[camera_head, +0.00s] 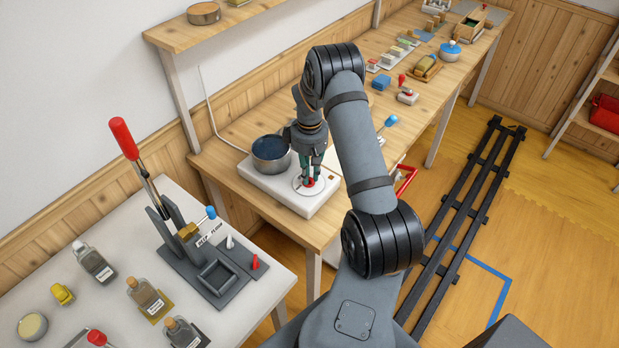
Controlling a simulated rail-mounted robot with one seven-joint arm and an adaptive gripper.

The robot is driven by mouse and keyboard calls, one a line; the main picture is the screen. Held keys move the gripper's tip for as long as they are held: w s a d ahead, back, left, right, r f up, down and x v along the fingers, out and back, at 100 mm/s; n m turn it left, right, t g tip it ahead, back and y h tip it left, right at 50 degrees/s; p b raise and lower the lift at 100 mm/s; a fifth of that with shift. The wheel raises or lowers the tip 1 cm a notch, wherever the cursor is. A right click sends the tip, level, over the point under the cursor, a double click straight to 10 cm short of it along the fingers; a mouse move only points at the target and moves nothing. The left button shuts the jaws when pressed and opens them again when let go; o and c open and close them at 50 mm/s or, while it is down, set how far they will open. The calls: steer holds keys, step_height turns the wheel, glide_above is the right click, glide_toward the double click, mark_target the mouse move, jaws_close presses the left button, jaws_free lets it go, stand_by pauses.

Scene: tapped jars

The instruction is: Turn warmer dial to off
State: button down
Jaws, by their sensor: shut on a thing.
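The warmer (272,189) is a white flat box on the wooden bench, with a dark metal pot (270,153) on its left part. The warmer's dial (308,183) is a red knob on a pale round plate at the right part of its top. My gripper (308,178) points down over the dial, with its fingers shut on the red knob. The fingers and wrist cover much of the knob, so its pointer and the setting it shows cannot be made out.
A grey-white table at front left holds a press (207,262) with a red-tipped lever (124,138) and several bottles. A wooden shelf (222,28) hangs above the bench. Stamps, blocks and a blue-lidded pot (450,51) stand farther along the bench. A dark floor rail (465,210) runs at right.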

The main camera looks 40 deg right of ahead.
steer(key=c, duration=1.7)
jaws_free()
steer(key=shift+o, duration=0.2)
step_height(320, 180, up, 12)
steer(key=shift+f, duration=0.1)
